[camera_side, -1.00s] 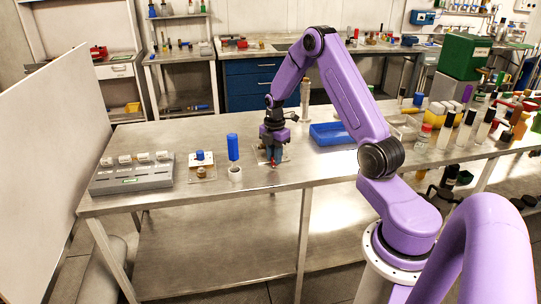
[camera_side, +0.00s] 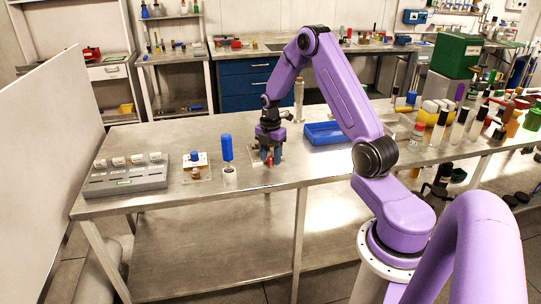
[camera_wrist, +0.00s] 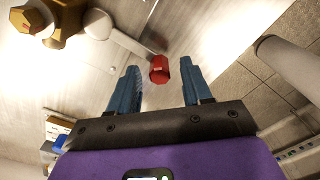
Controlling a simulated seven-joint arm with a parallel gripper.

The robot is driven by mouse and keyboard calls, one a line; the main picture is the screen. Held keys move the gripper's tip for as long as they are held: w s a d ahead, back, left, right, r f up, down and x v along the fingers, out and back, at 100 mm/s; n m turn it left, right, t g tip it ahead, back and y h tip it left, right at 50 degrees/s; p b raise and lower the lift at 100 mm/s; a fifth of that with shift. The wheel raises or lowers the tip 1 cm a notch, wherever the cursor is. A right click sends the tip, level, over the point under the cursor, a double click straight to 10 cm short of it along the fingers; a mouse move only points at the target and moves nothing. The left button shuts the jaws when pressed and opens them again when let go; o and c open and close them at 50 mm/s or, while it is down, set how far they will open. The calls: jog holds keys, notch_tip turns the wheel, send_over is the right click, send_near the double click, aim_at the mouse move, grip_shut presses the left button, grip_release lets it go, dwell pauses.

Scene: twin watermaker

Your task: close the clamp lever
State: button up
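My gripper (camera_side: 267,157) is low over the bench, at the clamp fixture beside the blue-capped post. In the wrist view its two blue fingers (camera_wrist: 160,67) are apart. The clamp lever's red tip (camera_wrist: 159,70) shows between the fingertips, with a visible gap to each finger. A pale rod runs from the tip to the upper left, towards a brass and white part (camera_wrist: 62,22). In the side view the red tip (camera_side: 270,160) is just below the fingers. The rest of the clamp is mostly hidden behind my gripper.
A blue-capped post (camera_side: 227,150) and a small plate with a blue knob (camera_side: 194,157) stand left of my gripper. A grey rack (camera_side: 125,180) is further left. A blue tray (camera_side: 325,135) lies to the right. The bench's front edge is close.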

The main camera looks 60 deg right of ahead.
notch_tip(320, 180, up, 17)
jog(key=shift+r, duration=0.2)
dwell(0.5)
jog(key=shift+a, duration=0.15)
jog(key=s+a+m, duration=0.1)
jog(key=s+a, duration=0.3)
jog(key=a, duration=0.8)
jog(key=s+a+m, duration=0.1)
jog(key=s+a, duration=0.4)
jog(key=a, duration=0.7)
jog(key=s+a+f+m, duration=0.1)
jog(key=s+a, duration=0.1)
jog(key=s, duration=0.8)
jog(key=s+a+f+m, duration=0.1)
jog(key=s+a, duration=0.2)
jog(key=s, duration=0.7)
jog(key=shift+a+m, duration=0.25)
jog(key=shift+m, duration=0.15)
